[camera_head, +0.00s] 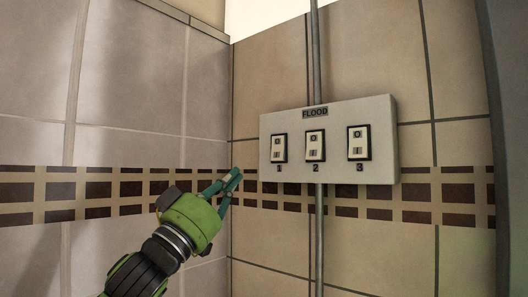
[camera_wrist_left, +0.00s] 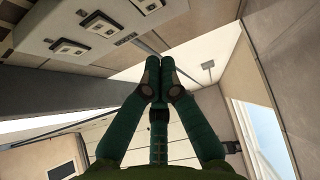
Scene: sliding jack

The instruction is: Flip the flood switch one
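A pale grey switch box (camera_head: 335,172) labelled FLOOD is on the tiled wall. Its switch one (camera_head: 279,148) is the leftmost, beside switch two (camera_head: 315,146) and switch three (camera_head: 359,143). My left gripper (camera_head: 234,176) is to the left of the box and a little below switch one, apart from it in the picture. In the left wrist view the green fingers (camera_wrist_left: 159,68) meet at their tips, with nothing seen between them. The box (camera_wrist_left: 75,30) shows at that view's upper left. My right gripper is in neither view.
A grey conduit (camera_head: 319,240) runs vertically above and below the box. The left wall (camera_head: 130,90) meets the box's wall in a corner just behind my left gripper. A dark upright edge (camera_head: 505,120) stands at the far right.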

